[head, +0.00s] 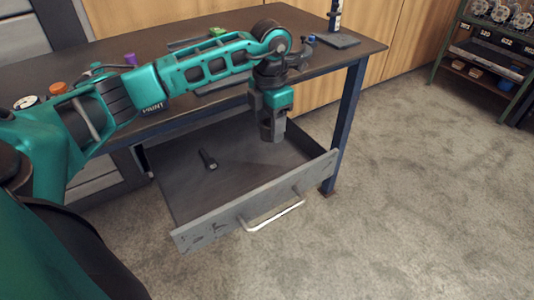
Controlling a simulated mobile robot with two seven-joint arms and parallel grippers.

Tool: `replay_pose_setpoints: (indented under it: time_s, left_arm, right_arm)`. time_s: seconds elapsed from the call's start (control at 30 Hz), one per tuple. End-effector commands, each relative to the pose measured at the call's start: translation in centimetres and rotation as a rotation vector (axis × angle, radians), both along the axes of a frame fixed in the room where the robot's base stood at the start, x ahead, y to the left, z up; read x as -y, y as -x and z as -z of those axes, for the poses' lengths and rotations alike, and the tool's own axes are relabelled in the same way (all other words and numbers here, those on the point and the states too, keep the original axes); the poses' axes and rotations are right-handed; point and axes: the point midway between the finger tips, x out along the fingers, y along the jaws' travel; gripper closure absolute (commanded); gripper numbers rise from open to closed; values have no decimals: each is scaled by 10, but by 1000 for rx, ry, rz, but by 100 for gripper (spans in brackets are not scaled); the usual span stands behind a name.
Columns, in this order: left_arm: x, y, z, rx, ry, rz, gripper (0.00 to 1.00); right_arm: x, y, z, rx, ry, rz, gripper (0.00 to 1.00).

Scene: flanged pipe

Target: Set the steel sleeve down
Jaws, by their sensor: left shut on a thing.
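My left gripper (272,133) points straight down over the right part of the open drawer (258,208). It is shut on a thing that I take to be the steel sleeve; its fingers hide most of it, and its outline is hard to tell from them. I cannot tell how far the fingertips are above the drawer floor. My right gripper is not in view.
A small dark cylindrical object (208,159) lies in the drawer; the floor around it is bare. The drawer front has a pale handle (275,216). The workbench top (345,58) is above, with a blue leg (349,115). A green shelf rack (482,60) stands far right.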

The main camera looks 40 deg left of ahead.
Motion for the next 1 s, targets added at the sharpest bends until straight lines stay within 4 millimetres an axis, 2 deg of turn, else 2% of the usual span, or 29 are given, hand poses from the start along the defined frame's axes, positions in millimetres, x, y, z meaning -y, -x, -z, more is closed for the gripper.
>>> replay_pose_setpoints:
  time_s: [0.03,0.13,0.43,0.63,1.0]
  left_arm:
    - [0,1,16,-2,0,0,91]
    - [0,0,35,-1,1,1,91]
    - [0,0,60,0,0,0,91]
    - [0,0,90,0,1,1,91]
    - [0,-1,96,2,0,1,91]
  right_arm:
    - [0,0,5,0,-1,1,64]
    - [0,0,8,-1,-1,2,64]
    - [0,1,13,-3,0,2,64]
    - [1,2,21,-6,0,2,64]
    - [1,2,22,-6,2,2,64]
